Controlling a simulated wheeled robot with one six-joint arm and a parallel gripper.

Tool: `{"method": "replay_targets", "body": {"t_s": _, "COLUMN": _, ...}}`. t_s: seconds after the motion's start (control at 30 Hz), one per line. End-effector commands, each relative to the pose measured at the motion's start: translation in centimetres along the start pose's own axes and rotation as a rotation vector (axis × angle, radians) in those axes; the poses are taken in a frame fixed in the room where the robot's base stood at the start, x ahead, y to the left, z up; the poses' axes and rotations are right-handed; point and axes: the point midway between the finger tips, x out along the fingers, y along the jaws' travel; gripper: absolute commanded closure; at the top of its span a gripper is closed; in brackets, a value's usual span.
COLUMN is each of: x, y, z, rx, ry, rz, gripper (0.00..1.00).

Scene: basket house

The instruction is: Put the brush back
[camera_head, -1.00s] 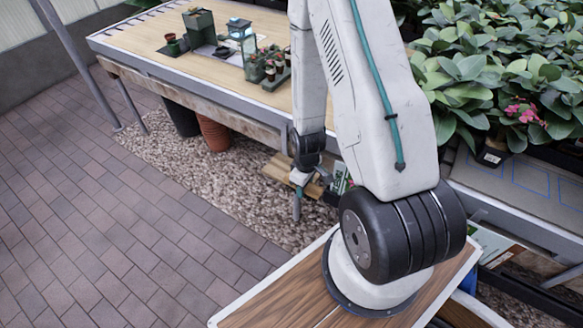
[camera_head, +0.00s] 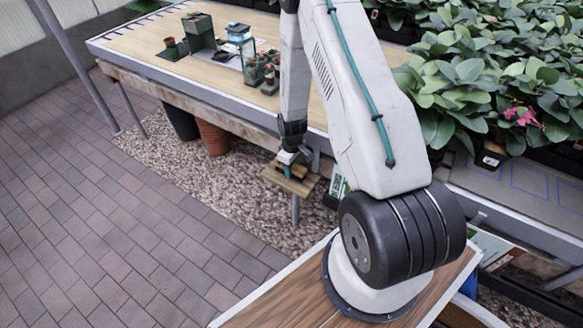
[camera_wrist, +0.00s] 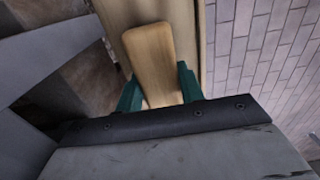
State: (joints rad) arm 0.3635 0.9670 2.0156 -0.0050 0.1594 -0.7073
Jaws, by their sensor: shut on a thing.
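The brush (camera_wrist: 152,60) shows in the wrist view as a pale wooden, paddle-shaped piece with a rounded end. It lies between the two green fingers of my gripper (camera_wrist: 160,88), which are shut on it. Its bristles cannot be seen. In the head view my gripper (camera_head: 287,168) points down at a small wooden shelf (camera_head: 304,186) beside the long table; the brush is small there and partly covered by the fingers. The shelf's wooden surface (camera_wrist: 186,14) lies behind the brush in the wrist view. I cannot tell whether the brush touches it.
The long table (camera_head: 125,45) stands behind, with planters, a lantern and small potted plants (camera_head: 265,72). A grey beam (camera_wrist: 50,65) fills the wrist view's left side. Pots (camera_head: 213,137) stand under the table. Leafy plants (camera_head: 480,75) crowd the right. The paved floor (camera_head: 100,220) is clear.

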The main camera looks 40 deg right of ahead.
Motion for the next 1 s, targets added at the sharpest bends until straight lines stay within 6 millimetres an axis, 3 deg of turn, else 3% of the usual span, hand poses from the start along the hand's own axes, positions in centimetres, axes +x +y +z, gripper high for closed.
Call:
{"method": "replay_targets", "body": {"t_s": 0.33, "x": 0.4, "y": 0.0, "z": 0.0, "rx": 0.0, "ry": 0.001, "rz": 0.0, "gripper": 0.91}}
{"method": "replay_targets", "body": {"t_s": 0.37, "x": 0.4, "y": 0.0, "z": 0.0, "rx": 0.0, "ry": 0.001, "rz": 0.001, "gripper": 0.54}}
{"method": "replay_targets", "body": {"t_s": 0.4, "x": 0.4, "y": 0.0, "z": 0.0, "rx": 0.0, "ry": 0.001, "rz": 0.001, "gripper": 0.43}}
{"method": "replay_targets", "body": {"t_s": 0.43, "x": 0.4, "y": 0.0, "z": 0.0, "rx": 0.0, "ry": 0.001, "rz": 0.001, "gripper": 0.4}}
{"method": "replay_targets", "body": {"t_s": 0.77, "x": 0.0, "y": 0.0, "z": 0.0, "rx": 0.0, "ry": 0.001, "rz": 0.001, "gripper": 0.4}}
{"method": "replay_targets", "body": {"t_s": 1.0, "x": -4.0, "y": 0.1, "z": -0.1, "rx": 0.0, "ry": 0.004, "rz": 0.004, "gripper": 0.4}}
